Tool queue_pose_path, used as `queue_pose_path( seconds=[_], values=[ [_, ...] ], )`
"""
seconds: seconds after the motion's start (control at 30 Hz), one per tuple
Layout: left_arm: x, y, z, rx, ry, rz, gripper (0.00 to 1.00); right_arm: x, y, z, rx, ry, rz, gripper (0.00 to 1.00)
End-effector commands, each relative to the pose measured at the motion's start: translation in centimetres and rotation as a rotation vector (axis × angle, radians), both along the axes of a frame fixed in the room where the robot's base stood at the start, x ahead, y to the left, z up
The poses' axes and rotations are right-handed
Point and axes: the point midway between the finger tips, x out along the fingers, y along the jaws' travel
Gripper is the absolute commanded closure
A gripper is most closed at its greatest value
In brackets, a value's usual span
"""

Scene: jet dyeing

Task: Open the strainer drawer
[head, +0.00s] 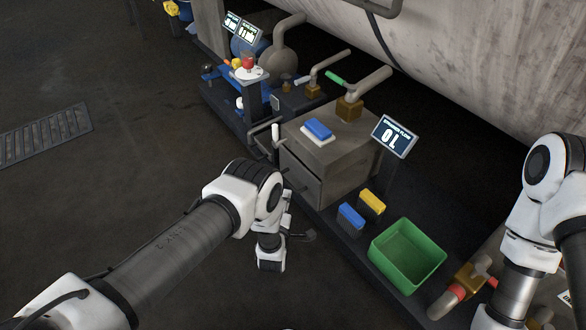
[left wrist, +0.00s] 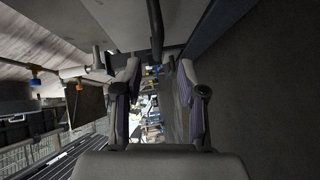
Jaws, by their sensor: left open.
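The strainer housing (head: 345,145) is a grey box in the middle of the head view, with a blue-topped block (head: 318,129) on its lid. The strainer drawer (head: 301,178) is the front panel on its left side and looks closed. My left gripper (head: 290,222) is just in front of and below that panel, partly hidden by my wrist. In the left wrist view the fingers (left wrist: 157,70) are spread with nothing held. A dark bar (left wrist: 155,25), perhaps the drawer's handle, ends close to the gap between the fingertips. My right arm shows at the right; its fingers are not visible.
A display reading 0 L (head: 394,136) stands beside the housing. A green bin (head: 407,252), a yellow block (head: 372,201) and a blue block (head: 351,215) sit on the dark platform to its right. A large tank (head: 480,50) is behind. Open floor lies left.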

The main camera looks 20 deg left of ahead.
Motion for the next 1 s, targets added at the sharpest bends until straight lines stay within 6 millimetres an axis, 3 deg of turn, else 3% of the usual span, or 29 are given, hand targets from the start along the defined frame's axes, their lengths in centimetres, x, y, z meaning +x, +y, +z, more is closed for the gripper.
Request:
queue_pose_path(
  seconds=[0.4,0.73,0.77,0.8,0.87,1.0],
  values=[
    [6.5,0.9,-1.4,0.0,-0.002,0.001,0.6,0.3,-0.1,-4.7,-0.002,-0.008,-0.005,1.0],
    [7.5,1.0,-1.1,0.001,0.001,0.0,0.6,0.5,-0.1,-4.8,-0.003,-0.014,-0.002,1.0],
    [7.5,1.0,-1.1,0.001,0.001,0.0,0.67,0.5,-0.1,-4.8,-0.003,-0.014,-0.002,1.0],
    [7.5,1.0,-1.1,0.001,0.001,0.0,0.81,0.5,-0.1,-4.8,-0.003,-0.014,-0.002,1.0],
    [7.5,1.0,-1.1,0.001,0.001,0.0,1.0,0.5,-0.1,-4.8,-0.003,-0.014,-0.002,1.0],
    [7.5,1.0,-1.1,0.001,0.001,0.0,1.0,0.5,-0.1,-4.9,-0.003,-0.014,-0.002,1.0]
  ],
)
